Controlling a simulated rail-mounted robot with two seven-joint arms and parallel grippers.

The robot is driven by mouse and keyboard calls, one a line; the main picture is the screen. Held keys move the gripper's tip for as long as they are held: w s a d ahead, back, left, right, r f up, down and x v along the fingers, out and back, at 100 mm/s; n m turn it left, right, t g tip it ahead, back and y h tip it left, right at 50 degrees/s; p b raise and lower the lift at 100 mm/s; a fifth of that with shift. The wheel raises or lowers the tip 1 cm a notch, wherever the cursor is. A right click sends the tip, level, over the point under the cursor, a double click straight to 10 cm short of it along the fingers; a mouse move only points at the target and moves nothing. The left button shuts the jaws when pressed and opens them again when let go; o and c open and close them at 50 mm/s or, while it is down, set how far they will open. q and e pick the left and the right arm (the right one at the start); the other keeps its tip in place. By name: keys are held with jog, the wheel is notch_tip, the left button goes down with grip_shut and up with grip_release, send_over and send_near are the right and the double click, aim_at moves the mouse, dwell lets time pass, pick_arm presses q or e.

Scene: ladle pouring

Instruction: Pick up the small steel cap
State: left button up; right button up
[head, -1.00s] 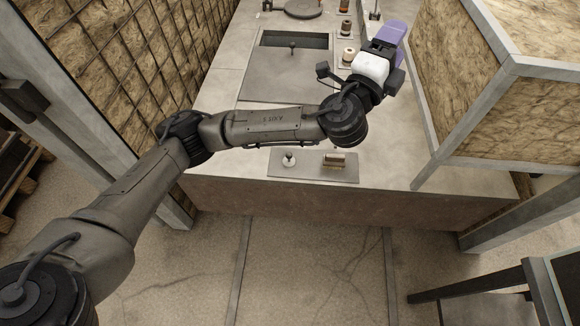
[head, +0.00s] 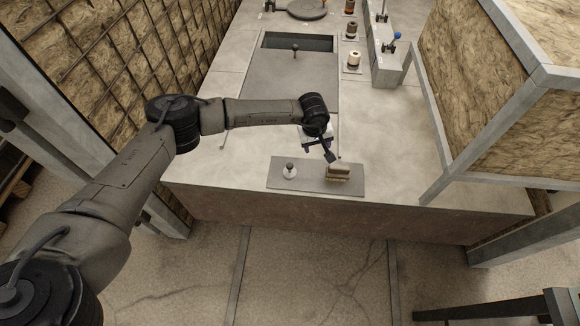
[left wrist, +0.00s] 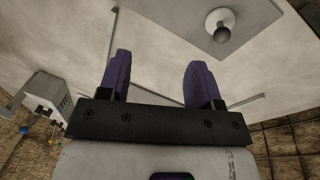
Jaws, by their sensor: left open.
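The small steel cap (head: 289,171), a pale round piece with a ball knob, sits on the left part of a flat grey plate (head: 312,187) near the counter's front edge. In the left wrist view the cap (left wrist: 219,20) shows at the top right, its knob dark. My left gripper (left wrist: 157,68) is open and empty, its two purple fingers apart, with the cap beyond them and to the right.
A sunken basin with a grey lid (head: 290,80) lies behind. Several spools (head: 352,60) stand farther back. A framed straw panel (head: 500,110) bounds the right side.

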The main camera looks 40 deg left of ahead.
aim_at(290, 165)
pick_arm(q)
jog(key=s+a+m+g+y, duration=0.2)
jog(key=s+a+m+g, duration=0.15)
jog(key=m, duration=0.25)
jog(key=shift+t, duration=0.25)
jog(key=f+b, duration=0.1)
jog(key=f, duration=0.1)
jog(key=s+a+f+b, duration=0.1)
jog(key=f, duration=0.2)
jog(key=f+b, duration=0.1)
jog(key=f, duration=0.2)
jog(key=shift+s+a+f, duration=0.15)
jog(key=shift+a+f, duration=0.05)
jog(key=shift+f, duration=0.05)
jog(key=shift+s+a+f+b, duration=0.2)
jog(key=shift+f+b, duration=0.25)
jog(key=shift+f, duration=0.4)
jog(key=shift+s+a+f+b, duration=0.1)
jog(key=shift+a+f+b, duration=0.25)
jog(key=shift+f, duration=0.5)
jog(key=shift+s+a+f+b, duration=0.1)
jog(key=shift+a+f+b, duration=0.1)
jog(key=shift+f+b, duration=0.5)
jog(key=shift+c, duration=0.5)
jog(key=c, duration=0.9)
jog(key=shift+c, duration=0.2)
